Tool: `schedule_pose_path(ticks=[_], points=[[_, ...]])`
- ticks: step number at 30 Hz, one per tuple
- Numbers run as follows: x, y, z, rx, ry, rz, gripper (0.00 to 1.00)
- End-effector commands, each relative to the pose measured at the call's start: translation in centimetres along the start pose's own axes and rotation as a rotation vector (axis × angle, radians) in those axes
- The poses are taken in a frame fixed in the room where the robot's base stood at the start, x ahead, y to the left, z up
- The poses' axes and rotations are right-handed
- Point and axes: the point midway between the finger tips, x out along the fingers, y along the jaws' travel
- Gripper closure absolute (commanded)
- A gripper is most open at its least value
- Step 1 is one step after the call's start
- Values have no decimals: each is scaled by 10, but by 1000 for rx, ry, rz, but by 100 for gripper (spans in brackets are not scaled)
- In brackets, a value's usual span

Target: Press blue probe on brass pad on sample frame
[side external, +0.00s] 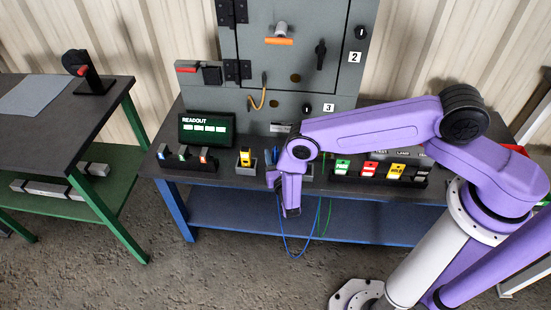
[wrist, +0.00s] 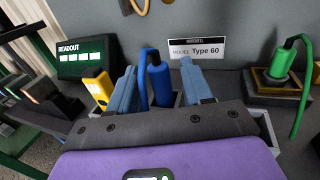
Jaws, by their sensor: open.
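The blue probe (wrist: 160,84) stands upright in a grey holder on the bench, with its cable curving from its top. My gripper (wrist: 159,80) is open, with one blue-grey finger on each side of the probe; gaps show between the fingers and the probe. In the side external view, my wrist hides most of this spot. On the right in the wrist view, a dark block with a brass-coloured frame (wrist: 263,87) has the green probe (wrist: 281,62) at it. I cannot tell whether this is the sample frame, and no brass pad is clearly visible.
A readout screen (side external: 206,130) and a yellow device (side external: 245,157) stand to the left on the bench. A row of coloured modules (side external: 369,171) stands to the right. The grey cabinet (side external: 300,65) rises behind. Blue and green cables hang below the bench front.

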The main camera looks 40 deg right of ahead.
Motion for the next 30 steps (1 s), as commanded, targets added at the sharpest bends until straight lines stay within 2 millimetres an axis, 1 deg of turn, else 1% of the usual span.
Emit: schedule_pose_path(ticks=[1, 4, 12, 13, 14, 15, 17, 30], points=[[6, 0, 0, 1, -1, -1, 50], [14, 0, 0, 1, 0, 0, 50], [17, 0, 0, -1, 1, 2, 50], [17, 1, 0, -1, 1, 2, 57], [17, 1, 0, -1, 1, 2, 67], [17, 1, 0, -1, 1, 2, 80], [16, 1, 0, 0, 1, 2, 99], [17, 1, 3, 0, 0, 2, 100]])
